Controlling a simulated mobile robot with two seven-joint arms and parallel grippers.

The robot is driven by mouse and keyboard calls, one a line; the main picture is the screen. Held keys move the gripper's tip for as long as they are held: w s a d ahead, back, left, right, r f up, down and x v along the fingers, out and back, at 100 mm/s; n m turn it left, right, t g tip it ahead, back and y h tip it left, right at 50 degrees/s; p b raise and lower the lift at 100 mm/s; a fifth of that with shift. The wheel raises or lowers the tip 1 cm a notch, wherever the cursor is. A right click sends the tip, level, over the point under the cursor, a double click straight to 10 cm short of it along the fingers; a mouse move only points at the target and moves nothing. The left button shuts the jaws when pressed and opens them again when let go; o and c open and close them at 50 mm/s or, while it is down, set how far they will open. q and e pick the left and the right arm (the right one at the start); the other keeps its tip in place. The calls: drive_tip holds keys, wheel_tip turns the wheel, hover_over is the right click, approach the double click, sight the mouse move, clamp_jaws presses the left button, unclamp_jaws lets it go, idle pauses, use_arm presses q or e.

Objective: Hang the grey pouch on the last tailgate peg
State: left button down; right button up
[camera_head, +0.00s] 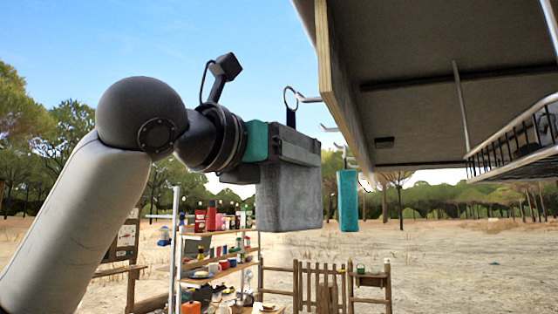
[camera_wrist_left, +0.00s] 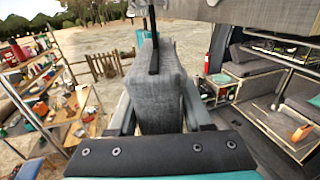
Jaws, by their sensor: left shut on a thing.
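The grey pouch (camera_head: 290,196) hangs upright in my left gripper (camera_head: 296,148), which is shut on its upper part. A dark ring (camera_head: 291,97) stands up from the pouch's top, at the tip of a pale peg (camera_head: 311,99) on the tailgate's edge. I cannot tell whether the ring is around that peg or only beside it. Another peg (camera_head: 330,128) farther along looks bare. In the left wrist view the grey pouch (camera_wrist_left: 158,92) sits between the fingers of my left gripper (camera_wrist_left: 160,110), with a dark strap at its top. My right gripper is not in view.
A teal pouch (camera_head: 347,202) hangs from a farther peg. The raised tailgate (camera_head: 410,100) and a wire basket (camera_head: 515,145) are at upper right. A laden shelf (camera_head: 215,235) and a wooden fence (camera_head: 322,285) stand beyond. The van interior (camera_wrist_left: 265,85) shows at right in the wrist view.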

sight(317, 171)
use_arm(q)
drive_tip(key=shift+s+d+f, duration=0.2)
drive_tip(key=shift+d+f, duration=0.05)
drive_tip(key=shift+d, duration=0.35)
drive_tip(key=shift+s+d+f, duration=0.2)
drive_tip(key=shift+d+f, duration=0.05)
drive_tip(key=shift+d, duration=0.3)
drive_tip(key=shift+s+d+f, duration=0.2)
drive_tip(key=shift+d+f, duration=0.05)
drive_tip(key=shift+d, duration=0.35)
drive_tip(key=shift+c, duration=1.2)
unclamp_jaws()
drive_tip(key=shift+f, duration=0.1)
drive_tip(key=b+v, duration=0.4)
drive_tip(key=v, duration=1.1)
drive_tip(key=shift+s+b, duration=0.15)
drive_tip(key=shift+b, duration=0.2)
